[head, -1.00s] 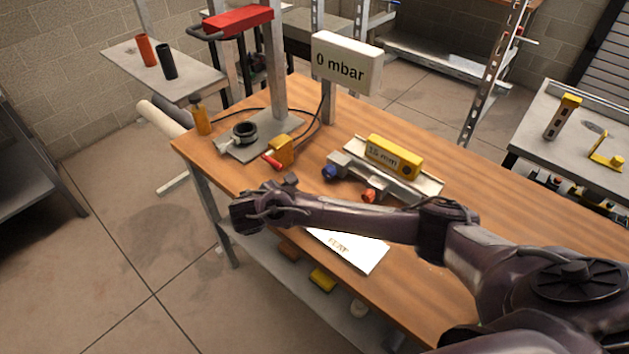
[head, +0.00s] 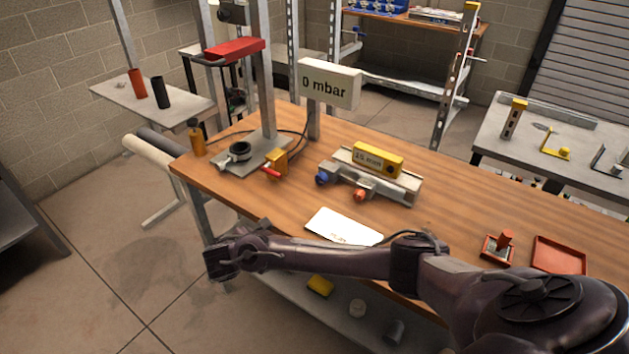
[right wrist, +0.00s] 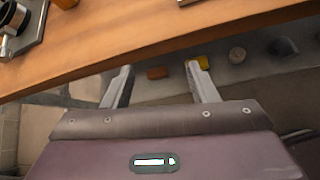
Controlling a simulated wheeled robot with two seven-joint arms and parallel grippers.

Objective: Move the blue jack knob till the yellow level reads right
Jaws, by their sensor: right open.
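The yellow level (head: 377,159) reads "15 mm" and lies on top of a grey metal rail (head: 404,189) on the wooden bench. A blue knob (head: 322,178) sits at the rail's left end, and an orange knob (head: 360,194) sits on its front side. My right gripper (head: 213,262) is out past the bench's front edge, left of and well short of the blue knob. In the right wrist view its two fingers (right wrist: 163,82) are spread apart with nothing between them. My left gripper is not in view.
A white card (head: 343,227) lies on the bench in front of the rail. A press stand with a red head (head: 234,50), a "0 mbar" display (head: 329,83) and a red-handled yellow valve (head: 275,163) stand to the left. Red trays (head: 559,256) lie at right.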

